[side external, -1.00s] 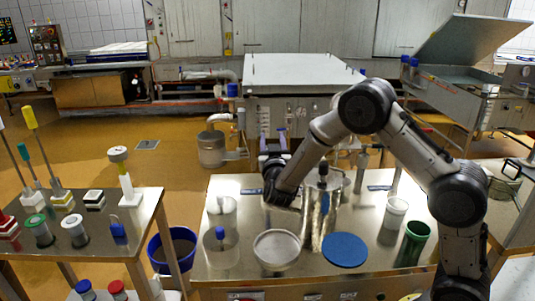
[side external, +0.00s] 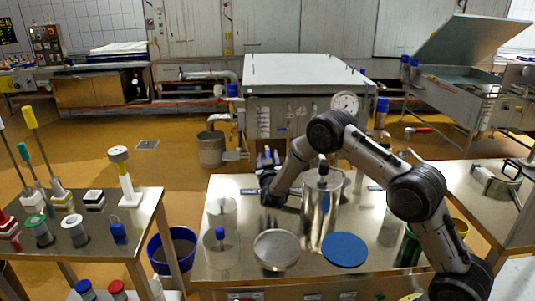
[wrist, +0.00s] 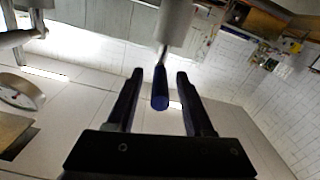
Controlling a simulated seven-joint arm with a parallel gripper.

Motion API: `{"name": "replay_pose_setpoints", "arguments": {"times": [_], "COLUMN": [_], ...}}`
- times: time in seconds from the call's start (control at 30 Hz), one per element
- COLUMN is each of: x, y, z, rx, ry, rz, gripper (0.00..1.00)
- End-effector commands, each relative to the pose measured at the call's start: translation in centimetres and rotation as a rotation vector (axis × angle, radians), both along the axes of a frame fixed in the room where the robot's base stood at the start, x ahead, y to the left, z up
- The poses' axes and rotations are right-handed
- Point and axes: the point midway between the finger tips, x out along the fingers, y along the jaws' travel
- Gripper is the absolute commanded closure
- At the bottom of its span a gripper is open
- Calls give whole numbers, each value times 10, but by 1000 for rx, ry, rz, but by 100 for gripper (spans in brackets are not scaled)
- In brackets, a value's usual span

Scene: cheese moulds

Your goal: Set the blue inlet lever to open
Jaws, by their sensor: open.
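The blue inlet lever (wrist: 160,98) shows in the wrist view as a blue grip on a thin stem below a grey cylindrical fitting (wrist: 175,22). My gripper (wrist: 160,73) is open, with one dark finger on each side of the lever and a visible gap on both sides. In the side external view my gripper (side external: 268,156) points away from the camera, at the front of the large steel vat (side external: 305,68). The lever is too small and too much covered by my fingers there to make out its angle.
A round gauge (side external: 345,102) stands on the vat's right side. The steel bench in front carries a tall steel canister (side external: 320,205), a round pale dish (side external: 277,250), a blue disc (side external: 345,250) and clear cylinders (side external: 220,247). A blue bucket (side external: 172,250) stands on the floor.

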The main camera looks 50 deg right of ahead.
Motion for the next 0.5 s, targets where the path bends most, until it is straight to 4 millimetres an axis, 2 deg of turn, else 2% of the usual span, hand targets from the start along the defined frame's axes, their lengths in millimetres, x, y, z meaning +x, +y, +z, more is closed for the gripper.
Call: {"name": "replay_pose_setpoints", "arguments": {"times": [0.2, 0.5], "x": [18, 23], "y": [-18, -22], "z": [0, 0], "rx": [0, 0], "ry": [0, 0], "rz": [0, 1], "gripper": [48, 48]}}
